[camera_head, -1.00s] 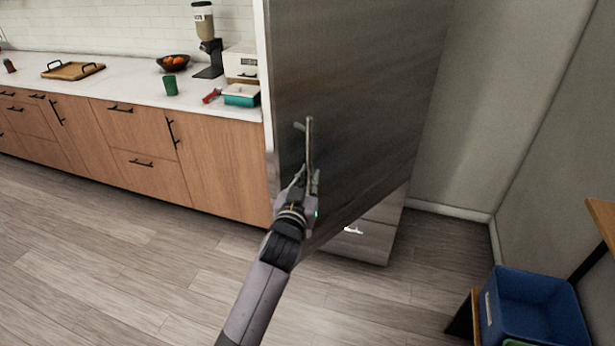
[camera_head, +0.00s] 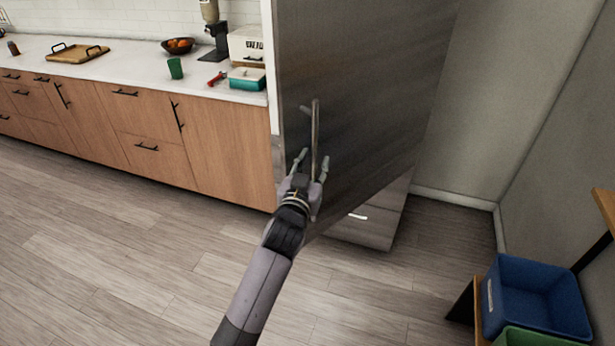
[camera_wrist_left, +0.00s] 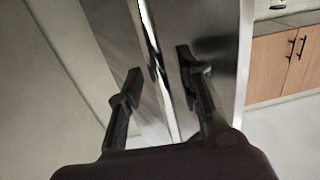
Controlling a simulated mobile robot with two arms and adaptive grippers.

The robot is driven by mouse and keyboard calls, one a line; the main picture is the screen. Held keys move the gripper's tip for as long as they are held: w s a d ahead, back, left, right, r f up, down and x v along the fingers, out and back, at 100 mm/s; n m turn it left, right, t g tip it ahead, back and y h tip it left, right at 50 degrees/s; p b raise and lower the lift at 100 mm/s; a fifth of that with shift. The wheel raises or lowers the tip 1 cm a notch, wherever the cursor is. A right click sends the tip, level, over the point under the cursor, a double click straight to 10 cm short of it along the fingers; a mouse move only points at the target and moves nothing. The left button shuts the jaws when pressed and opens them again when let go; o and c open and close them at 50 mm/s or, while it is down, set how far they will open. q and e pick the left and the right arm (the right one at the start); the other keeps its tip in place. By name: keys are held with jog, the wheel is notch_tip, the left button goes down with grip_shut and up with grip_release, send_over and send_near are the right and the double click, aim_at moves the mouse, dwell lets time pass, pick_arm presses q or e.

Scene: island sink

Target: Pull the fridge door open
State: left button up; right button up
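The fridge door (camera_head: 365,95) is a tall grey metal panel in the head view. It stands ajar, its bottom edge at an angle to the drawer front below. Its upright bar handle (camera_head: 315,125) is near the door's left side. My left gripper (camera_head: 312,163) is at the handle's lower part, fingers spread on either side of it. In the left wrist view, the gripper (camera_wrist_left: 158,85) has its fingers well apart, with the bright handle bar (camera_wrist_left: 150,45) between them; I see no firm grip. My right gripper is not in view.
A lower fridge drawer (camera_head: 365,228) is below the door. Wooden cabinets (camera_head: 225,140) with a white counter (camera_head: 130,72) stand at the left. A blue bin (camera_head: 535,300) is at the lower right. The floor (camera_head: 130,250) at the left is clear.

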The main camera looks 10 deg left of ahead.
pick_arm(q)
jog(key=s, duration=1.1)
jog(key=shift+s+a, duration=0.15)
